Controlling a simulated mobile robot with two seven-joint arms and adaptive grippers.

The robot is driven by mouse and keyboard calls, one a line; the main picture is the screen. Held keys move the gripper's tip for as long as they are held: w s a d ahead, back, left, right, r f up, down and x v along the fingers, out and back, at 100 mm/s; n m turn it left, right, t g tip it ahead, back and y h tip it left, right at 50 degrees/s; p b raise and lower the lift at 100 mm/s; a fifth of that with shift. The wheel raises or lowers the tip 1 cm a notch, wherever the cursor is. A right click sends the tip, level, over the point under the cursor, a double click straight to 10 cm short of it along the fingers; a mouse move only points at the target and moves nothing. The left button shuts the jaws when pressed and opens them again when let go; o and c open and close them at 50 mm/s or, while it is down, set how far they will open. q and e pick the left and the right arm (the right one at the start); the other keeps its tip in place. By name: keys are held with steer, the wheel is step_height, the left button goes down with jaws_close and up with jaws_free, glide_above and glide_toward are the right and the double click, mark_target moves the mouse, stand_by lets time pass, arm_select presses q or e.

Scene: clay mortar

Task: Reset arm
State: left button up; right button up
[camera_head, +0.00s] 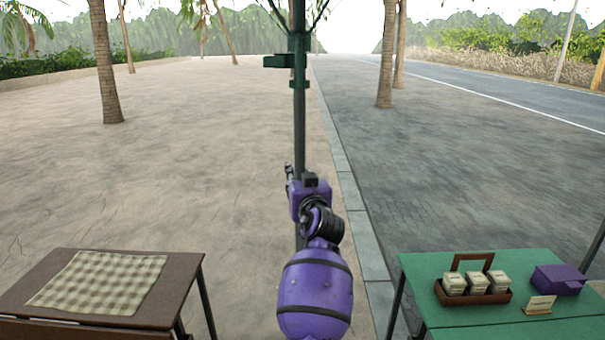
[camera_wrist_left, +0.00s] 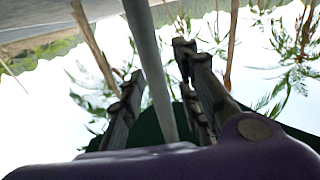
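My left arm, purple with black joints, rises from the bottom middle of the head view. My left gripper (camera_head: 289,176) is at its far end, small and partly hidden by the wrist, in front of the dark pole (camera_head: 299,120). My right gripper is not in view.
A brown table (camera_head: 185,275) with a checked cloth (camera_head: 100,282) stands at lower left. A green table (camera_head: 420,270) at lower right bears a brown caddy (camera_head: 473,297) with white packets, a purple box (camera_head: 559,280) and a small card (camera_head: 539,305).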

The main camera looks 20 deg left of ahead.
arm_select(q)
steer(key=shift+s+f, duration=0.15)
steer(key=shift+f, duration=0.1)
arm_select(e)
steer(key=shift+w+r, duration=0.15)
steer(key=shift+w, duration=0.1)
arm_select(q)
steer(key=shift+s, duration=0.1)
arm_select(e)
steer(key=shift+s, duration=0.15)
